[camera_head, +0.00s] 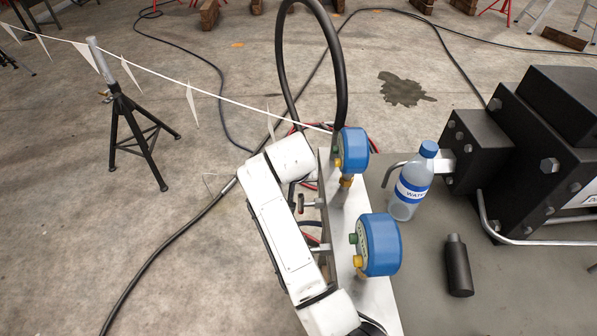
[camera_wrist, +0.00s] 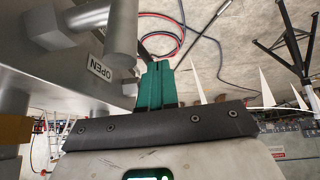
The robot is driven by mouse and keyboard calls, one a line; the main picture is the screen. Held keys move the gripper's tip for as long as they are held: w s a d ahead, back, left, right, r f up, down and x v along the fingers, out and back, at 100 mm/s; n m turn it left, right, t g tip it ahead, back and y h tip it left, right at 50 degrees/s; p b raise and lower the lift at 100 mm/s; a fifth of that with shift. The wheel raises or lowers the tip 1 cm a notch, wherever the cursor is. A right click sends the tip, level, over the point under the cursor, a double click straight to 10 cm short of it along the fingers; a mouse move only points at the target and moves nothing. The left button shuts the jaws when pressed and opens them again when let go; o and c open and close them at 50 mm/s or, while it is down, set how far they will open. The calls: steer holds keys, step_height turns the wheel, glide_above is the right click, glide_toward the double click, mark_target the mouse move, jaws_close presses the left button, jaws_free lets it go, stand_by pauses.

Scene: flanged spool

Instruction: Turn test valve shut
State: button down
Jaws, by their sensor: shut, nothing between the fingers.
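In the wrist view my gripper (camera_wrist: 161,70) has its green fingers shut together, with nothing between them. They lie just right of a grey metal valve body (camera_wrist: 55,75) with a thick round bar (camera_wrist: 122,30) and a tag (camera_wrist: 100,69) reading OPEN. I cannot tell whether the fingers touch it. In the head view a steel plate (camera_head: 350,210) carries two blue gauges (camera_head: 355,150) (camera_head: 381,245) with brass fittings. A small T-shaped handle (camera_head: 311,203) shows between the plate and my white arm. My fingers are hidden there.
A water bottle (camera_head: 411,184) and a black cylinder (camera_head: 459,266) are on the grey surface right of the plate. A black bolted machine (camera_head: 535,140) stands beyond. A black hose (camera_head: 341,70) loops behind the gauges. A pennant line (camera_head: 230,98) runs from a black stand (camera_head: 138,130).

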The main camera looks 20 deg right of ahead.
steer(key=shift+f+p, duration=0.3)
steer(key=shift+f, duration=1.45)
stand_by(0.8)
